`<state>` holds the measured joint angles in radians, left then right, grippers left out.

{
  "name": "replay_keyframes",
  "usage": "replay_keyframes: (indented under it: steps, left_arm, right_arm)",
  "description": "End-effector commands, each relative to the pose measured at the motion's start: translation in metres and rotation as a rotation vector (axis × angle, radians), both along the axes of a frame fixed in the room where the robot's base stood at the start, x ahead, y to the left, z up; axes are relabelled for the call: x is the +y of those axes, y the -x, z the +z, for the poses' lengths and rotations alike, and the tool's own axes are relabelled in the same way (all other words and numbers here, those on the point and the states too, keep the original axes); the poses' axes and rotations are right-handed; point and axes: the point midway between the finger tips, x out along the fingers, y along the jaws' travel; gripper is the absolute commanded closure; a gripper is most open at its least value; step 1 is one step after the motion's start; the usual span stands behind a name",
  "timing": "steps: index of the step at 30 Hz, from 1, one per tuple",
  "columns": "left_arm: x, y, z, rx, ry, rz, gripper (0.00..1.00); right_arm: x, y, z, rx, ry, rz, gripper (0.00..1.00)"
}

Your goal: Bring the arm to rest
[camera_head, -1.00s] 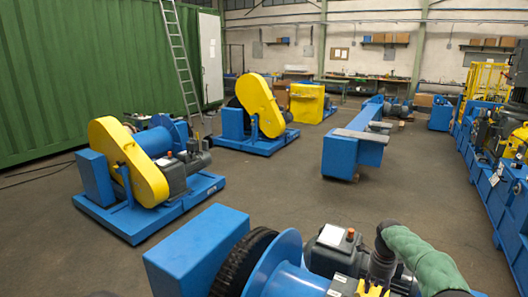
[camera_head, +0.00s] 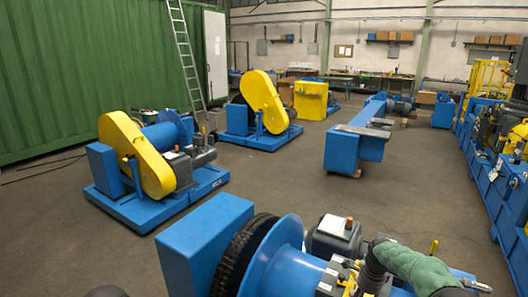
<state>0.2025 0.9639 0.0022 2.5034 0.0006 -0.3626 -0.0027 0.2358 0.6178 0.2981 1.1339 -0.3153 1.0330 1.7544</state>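My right arm comes in from the lower right in a green sleeve (camera_head: 425,270). Its dark end, with my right gripper (camera_head: 368,282), points down beside the grey motor unit of the nearest blue machine (camera_head: 205,245). The fingers blend into the machine parts, so I cannot tell whether they are open or touching anything. My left gripper is not in view; only a dark rounded shape shows at the bottom left edge. The near machine has a blue drum (camera_head: 285,265) with a black toothed ring (camera_head: 240,255) and an open chain side.
A yellow-guarded blue machine (camera_head: 140,160) stands at left, another (camera_head: 262,105) behind it. A long blue beam (camera_head: 355,140) lies centre right. Blue machinery (camera_head: 505,190) lines the right side. A ladder (camera_head: 186,55) leans on the green container (camera_head: 90,70). Floor between is clear.

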Motion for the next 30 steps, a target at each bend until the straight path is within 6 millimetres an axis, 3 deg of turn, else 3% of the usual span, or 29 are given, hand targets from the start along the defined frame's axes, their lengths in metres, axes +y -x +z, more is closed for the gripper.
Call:
replay_keyframes:
  steps: [7, 11, 15, 21, 27, 30]
  left_arm:
    - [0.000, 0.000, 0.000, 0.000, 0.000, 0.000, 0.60]
    - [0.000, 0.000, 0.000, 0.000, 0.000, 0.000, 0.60]
    - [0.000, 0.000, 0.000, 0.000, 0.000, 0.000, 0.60]
    - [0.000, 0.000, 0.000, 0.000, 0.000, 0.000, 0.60]
    - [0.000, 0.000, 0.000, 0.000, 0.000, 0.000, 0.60]
    - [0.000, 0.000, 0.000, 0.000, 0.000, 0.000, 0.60]
  right_arm:
    - [0.051, 0.024, -0.065, -0.030, -0.069, 0.278, 0.59]
    - [0.092, 0.053, -0.111, -0.072, -0.122, 0.494, 0.59]
    - [0.137, 0.100, -0.156, -0.133, -0.170, 0.743, 0.59]
    - [0.191, 0.181, -0.197, -0.226, -0.208, 1.068, 0.59]
    - [0.225, 0.267, -0.213, -0.302, -0.204, 1.361, 0.59]
    - [0.232, 0.300, -0.213, -0.327, -0.190, 1.473, 0.59]
